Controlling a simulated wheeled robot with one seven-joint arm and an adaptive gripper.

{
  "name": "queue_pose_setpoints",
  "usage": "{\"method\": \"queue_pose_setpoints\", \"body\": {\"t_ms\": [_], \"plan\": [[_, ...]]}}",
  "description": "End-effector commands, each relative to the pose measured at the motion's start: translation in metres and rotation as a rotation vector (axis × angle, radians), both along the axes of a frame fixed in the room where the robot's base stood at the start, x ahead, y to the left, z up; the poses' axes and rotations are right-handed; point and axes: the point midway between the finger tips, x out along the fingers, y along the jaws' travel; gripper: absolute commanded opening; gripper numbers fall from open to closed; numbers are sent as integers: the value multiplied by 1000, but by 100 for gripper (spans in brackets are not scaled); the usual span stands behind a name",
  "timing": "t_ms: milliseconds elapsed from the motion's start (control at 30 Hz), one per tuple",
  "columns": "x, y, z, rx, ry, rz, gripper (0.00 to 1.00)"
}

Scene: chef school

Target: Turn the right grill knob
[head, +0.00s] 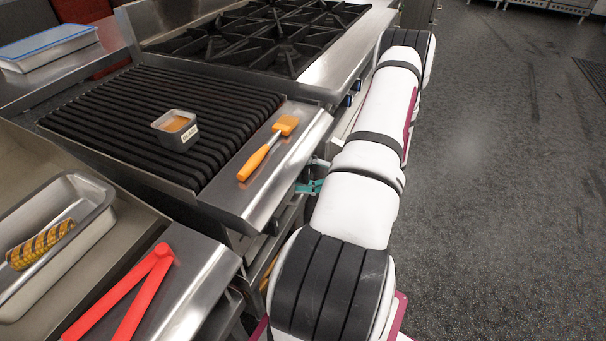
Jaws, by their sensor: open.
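The grill (150,110) has a dark ribbed grate and a steel front ledge. Its front face points toward the right of the picture. My gripper (308,187), with teal fingers, is close to this front face, just under the ledge edge; its fingers are partly hidden and open. A dark round shape, probably one grill knob (271,226), shows below the ledge, nearer the camera than my gripper. The right grill knob cannot be made out clearly around my fingers. I cannot tell whether the fingers touch or straddle it.
A basting brush (262,150) lies on the ledge, and a small labelled container (175,129) stands on the grate. The burner range (275,35) adjoins beyond, with dark knobs (352,92). Red tongs (130,290) and a corn tray (90,195) are at left. Floor (500,180) at right is clear.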

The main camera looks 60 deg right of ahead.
Motion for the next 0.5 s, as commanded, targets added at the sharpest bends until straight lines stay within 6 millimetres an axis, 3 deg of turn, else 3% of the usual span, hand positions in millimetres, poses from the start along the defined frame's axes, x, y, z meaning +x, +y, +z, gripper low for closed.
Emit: {"method": "queue_pose_setpoints", "body": {"t_ms": [267,500], "plan": [[-15,-8,0,-2,0,-2,70],[-58,-30,-1,-2,0,-3,70]]}}
